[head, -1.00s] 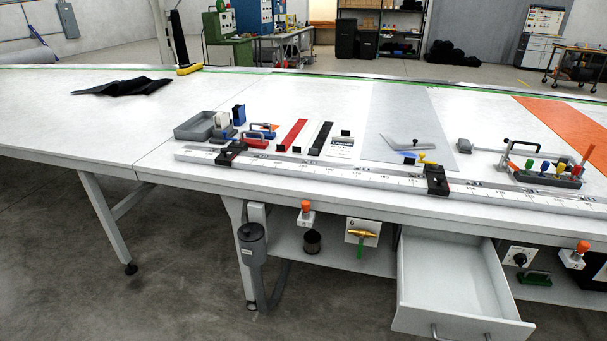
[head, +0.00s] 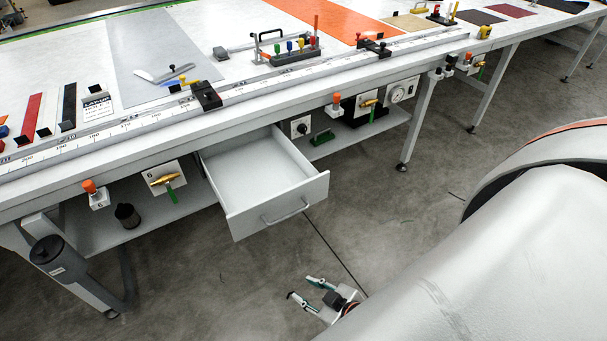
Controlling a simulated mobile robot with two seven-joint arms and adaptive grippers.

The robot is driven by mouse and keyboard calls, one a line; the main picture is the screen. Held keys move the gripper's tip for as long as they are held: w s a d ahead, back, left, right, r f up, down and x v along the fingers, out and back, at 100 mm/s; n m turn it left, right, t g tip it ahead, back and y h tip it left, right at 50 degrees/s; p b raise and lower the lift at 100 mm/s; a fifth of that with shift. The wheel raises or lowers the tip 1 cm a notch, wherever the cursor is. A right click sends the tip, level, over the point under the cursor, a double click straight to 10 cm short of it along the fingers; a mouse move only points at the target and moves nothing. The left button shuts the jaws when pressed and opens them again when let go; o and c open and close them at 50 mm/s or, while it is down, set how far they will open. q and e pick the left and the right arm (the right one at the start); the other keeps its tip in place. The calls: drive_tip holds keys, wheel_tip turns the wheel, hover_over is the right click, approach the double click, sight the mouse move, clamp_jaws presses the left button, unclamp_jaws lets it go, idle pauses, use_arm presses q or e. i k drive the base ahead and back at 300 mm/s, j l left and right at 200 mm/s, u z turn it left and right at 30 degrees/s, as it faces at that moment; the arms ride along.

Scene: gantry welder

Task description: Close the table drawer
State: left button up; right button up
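The table drawer (head: 278,214) is grey-white and pulled well out from under the long white table (head: 215,107). Its inside looks empty, and a bar handle (head: 286,213) is on its front. My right gripper (head: 303,287) is in front of and below the drawer, over the floor, apart from the handle. Its two fingers are spread with nothing between them. My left gripper is not in view.
Knobs and valves, such as a brass-coloured valve (head: 164,180), sit along the table's front on both sides of the drawer. A grey cylinder (head: 60,260) hangs at the left leg. The floor (head: 400,205) before the drawer is clear.

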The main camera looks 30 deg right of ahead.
sight(260, 180)
drive_tip(key=z, duration=0.85)
